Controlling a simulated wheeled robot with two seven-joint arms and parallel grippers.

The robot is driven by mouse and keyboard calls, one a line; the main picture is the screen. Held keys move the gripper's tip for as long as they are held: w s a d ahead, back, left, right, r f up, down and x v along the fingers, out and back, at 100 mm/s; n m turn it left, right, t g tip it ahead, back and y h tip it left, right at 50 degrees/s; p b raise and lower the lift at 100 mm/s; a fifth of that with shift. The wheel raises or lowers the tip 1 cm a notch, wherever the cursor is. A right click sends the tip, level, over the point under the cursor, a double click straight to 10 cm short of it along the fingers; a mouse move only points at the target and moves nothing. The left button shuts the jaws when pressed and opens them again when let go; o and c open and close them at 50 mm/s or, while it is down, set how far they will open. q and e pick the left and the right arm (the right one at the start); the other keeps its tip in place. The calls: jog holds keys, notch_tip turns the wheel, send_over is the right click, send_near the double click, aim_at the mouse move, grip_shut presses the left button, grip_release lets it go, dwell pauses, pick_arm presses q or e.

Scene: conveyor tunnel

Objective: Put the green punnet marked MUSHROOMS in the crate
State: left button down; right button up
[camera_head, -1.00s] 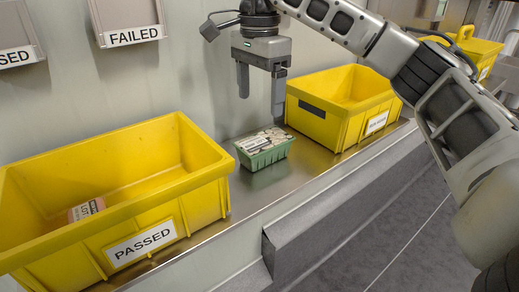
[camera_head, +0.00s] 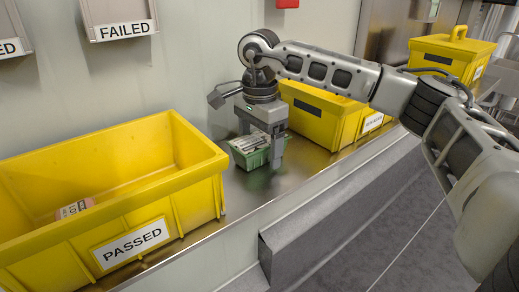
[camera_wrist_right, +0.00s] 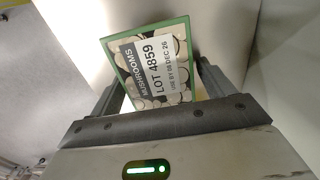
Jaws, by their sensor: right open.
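The green punnet (camera_head: 249,159), with a printed label over mushrooms, stands on the metal surface between two yellow crates. In the right wrist view the punnet (camera_wrist_right: 187,28) shows its label reading MUSHROOMS, LOT 4859. My right gripper (camera_head: 261,150) is open and pointing down over the punnet, with a finger on either side of it. I cannot tell whether the fingers touch it. The yellow crate marked PASSED (camera_head: 195,200) stands at the left. Another yellow crate (camera_head: 345,128) stands to the right, partly behind my arm, its label too small to read. My left gripper is out of view.
A packet with a pale label (camera_head: 75,208) lies inside the PASSED crate. A tray marked FAILED (camera_head: 120,15) hangs on the wall above. A further yellow container (camera_head: 440,55) stands at the back right. Bare metal (camera_head: 240,200) lies in front of the punnet.

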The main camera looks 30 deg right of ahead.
jog(key=c, duration=1.1)
jog(key=shift+r, duration=0.1)
